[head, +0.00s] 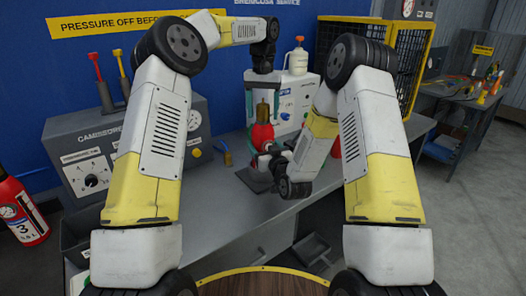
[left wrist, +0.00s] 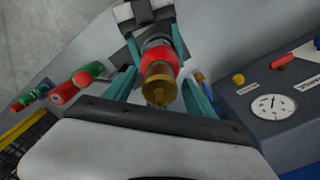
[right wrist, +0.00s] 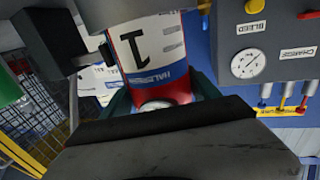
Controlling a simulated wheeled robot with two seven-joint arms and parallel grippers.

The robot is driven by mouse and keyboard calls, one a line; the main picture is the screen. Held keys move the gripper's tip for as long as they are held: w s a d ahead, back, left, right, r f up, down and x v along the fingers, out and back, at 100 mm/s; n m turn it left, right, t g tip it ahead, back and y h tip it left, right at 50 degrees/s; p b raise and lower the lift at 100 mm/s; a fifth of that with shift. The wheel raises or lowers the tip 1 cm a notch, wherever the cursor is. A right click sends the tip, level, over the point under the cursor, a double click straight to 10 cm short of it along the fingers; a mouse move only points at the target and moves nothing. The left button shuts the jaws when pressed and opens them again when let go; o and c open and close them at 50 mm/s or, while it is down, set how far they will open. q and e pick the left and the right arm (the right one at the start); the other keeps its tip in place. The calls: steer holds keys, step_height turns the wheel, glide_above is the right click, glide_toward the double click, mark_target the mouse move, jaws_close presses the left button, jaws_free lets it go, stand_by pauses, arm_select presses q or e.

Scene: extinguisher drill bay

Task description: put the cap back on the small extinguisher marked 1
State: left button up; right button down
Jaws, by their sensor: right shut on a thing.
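The small extinguisher (head: 261,137) is red, with a white band marked 1 (right wrist: 150,47) in the right wrist view. It stands upright over the workbench. My right gripper (right wrist: 160,95) is shut on its red body. A brass cap (head: 262,109) is at the extinguisher's top; in the left wrist view the cap (left wrist: 158,84) appears in line with the red shoulder (left wrist: 163,55). Whether it is fully seated I cannot tell. My left gripper (head: 263,104) points down with its teal fingers apart, one on each side of the cap, with visible gaps.
A dark mat (head: 252,181) lies on the grey workbench (head: 205,215). A grey gauge console (head: 90,160) is at left, a white bottle (head: 298,61) behind. A large extinguisher marked 3 (head: 22,212) is at far left.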

arm_select(q)
steer(key=shift+r, duration=0.1)
step_height(320, 180, up, 10)
steer(key=shift+w+r, duration=0.1)
steer(key=shift+w, duration=0.05)
steer(key=shift+r, duration=0.8)
arm_select(e)
steer(key=shift+c, duration=0.4)
jaws_free()
